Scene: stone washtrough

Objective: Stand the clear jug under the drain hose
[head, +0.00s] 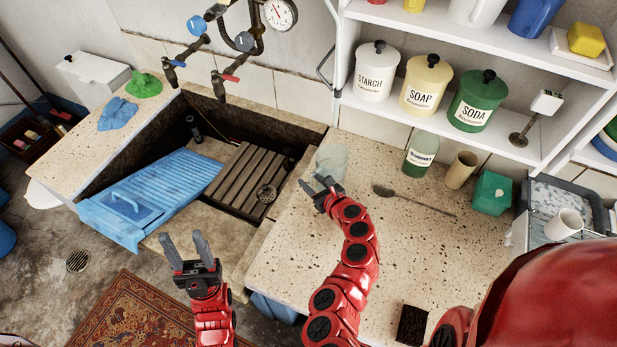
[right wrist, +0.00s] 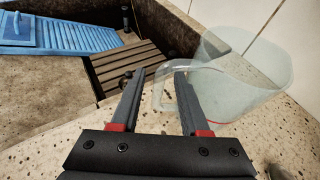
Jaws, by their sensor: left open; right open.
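The clear jug (head: 331,158) stands on the speckled stone counter at the trough's right edge. It is see-through and faint, and shows larger in the right wrist view (right wrist: 245,80). My right gripper (head: 318,186) is open just in front of the jug. In the right wrist view, the jug's handle (right wrist: 160,92) shows between the open fingers (right wrist: 161,72), with the body behind and right of the right finger. I cannot tell whether the fingers touch it. My left gripper (head: 183,243) is open and empty, in front of the trough. I cannot pick out the drain hose for certain.
The sunken trough holds a wooden slatted rack (head: 238,172) and a blue washboard (head: 165,190). A ladle (head: 410,198), green bottle (head: 421,152), beige cup (head: 461,169) and green box (head: 491,193) stand or lie right of the jug. A dark brush-like block (head: 411,325) lies near the front.

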